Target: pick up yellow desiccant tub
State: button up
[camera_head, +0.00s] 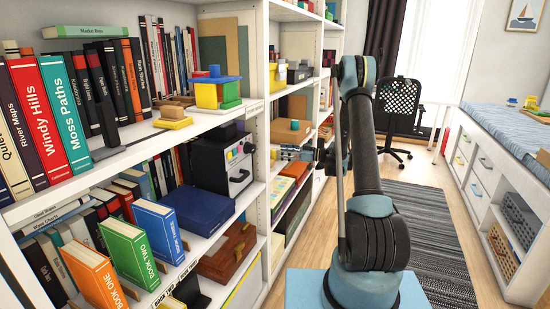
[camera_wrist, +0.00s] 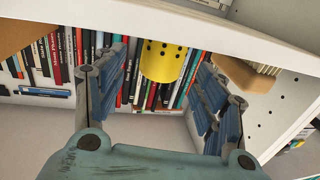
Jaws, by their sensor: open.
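The yellow desiccant tub (camera_wrist: 164,62), with dark holes in it, shows in the upper middle of the wrist view. It lies between the lines of my two fingers, in front of a row of books and partly cut off by a white shelf edge. My gripper (camera_wrist: 160,72) is open, with blue-padded fingers spread to either side of the tub. No contact is visible, and the remaining distance is hard to tell. In the head view my gripper (camera_head: 291,153) is at the bookcase's far section. I cannot make out the tub there.
A white shelf board (camera_wrist: 230,32) crosses the top of the wrist view, close to the fingers. A perforated white panel (camera_wrist: 270,105) stands at right. In the head view, tan boxes (camera_head: 290,131) sit near my gripper. Open floor (camera_head: 425,170) lies right of my arm.

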aim_at(275, 152)
jog(key=a, duration=0.2)
jog(key=w+a, duration=0.1)
jog(key=a, duration=0.1)
jog(key=shift+a+f, duration=0.1)
jog(key=shift+f, duration=0.15)
jog(key=shift+s, duration=0.1)
jog(key=c, duration=1.2)
